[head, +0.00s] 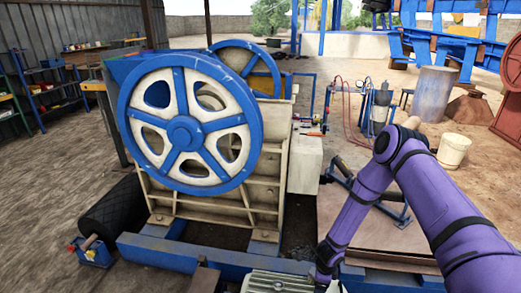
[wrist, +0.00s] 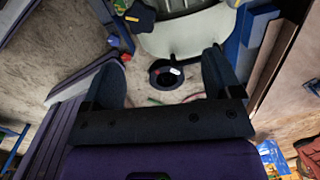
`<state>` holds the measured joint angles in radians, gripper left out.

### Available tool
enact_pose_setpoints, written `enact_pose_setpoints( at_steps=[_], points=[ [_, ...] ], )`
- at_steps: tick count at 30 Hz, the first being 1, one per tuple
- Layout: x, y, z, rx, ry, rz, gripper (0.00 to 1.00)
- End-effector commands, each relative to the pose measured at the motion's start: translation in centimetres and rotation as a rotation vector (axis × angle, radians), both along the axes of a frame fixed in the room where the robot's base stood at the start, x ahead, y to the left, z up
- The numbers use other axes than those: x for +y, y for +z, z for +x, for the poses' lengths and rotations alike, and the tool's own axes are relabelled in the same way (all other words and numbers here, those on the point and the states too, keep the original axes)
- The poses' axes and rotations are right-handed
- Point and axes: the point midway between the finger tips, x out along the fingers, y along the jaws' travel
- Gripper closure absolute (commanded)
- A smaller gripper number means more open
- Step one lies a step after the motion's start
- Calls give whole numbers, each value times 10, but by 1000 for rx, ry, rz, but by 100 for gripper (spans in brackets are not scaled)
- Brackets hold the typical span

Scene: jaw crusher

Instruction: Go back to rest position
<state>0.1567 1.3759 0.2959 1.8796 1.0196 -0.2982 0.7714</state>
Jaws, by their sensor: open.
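My purple arm enters the head view at the right, bends at an elbow and reaches down to the bottom middle, beside the jaw crusher (head: 183,131). Its end lies by a pale ribbed housing (head: 270,284) at the bottom edge; the fingertips cannot be made out there. In the wrist view my gripper (wrist: 163,72) has its two dark fingers wide apart with nothing held between them. A dark round piece with a light spot (wrist: 166,74) shows beyond the gap, below a pale rounded housing (wrist: 185,38). I cannot tell how far it is from the fingers.
The crusher's blue-rimmed flywheel stands left of my arm. A black roller (head: 114,212) lies at the lower left. A brown plate (head: 365,235) lies under my arm. A white bucket (head: 453,150) and a grey drum (head: 434,95) stand behind it. Open ground shows at the left.

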Motion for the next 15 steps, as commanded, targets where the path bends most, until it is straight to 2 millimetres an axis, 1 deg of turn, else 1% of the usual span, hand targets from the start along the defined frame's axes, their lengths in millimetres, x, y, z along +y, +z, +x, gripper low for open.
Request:
enact_pose_setpoints(
  at_steps=[1,5,6,8,10,15],
  points=[
    [-1,18,13,-25,32,5,16],
    [-1,61,36,-75,123,26,16],
    [-1,74,43,-91,151,30,16],
    [-1,94,51,-112,194,36,16],
    [-1,117,60,-137,244,41,16],
    [0,174,77,-193,364,50,16]
  ],
)
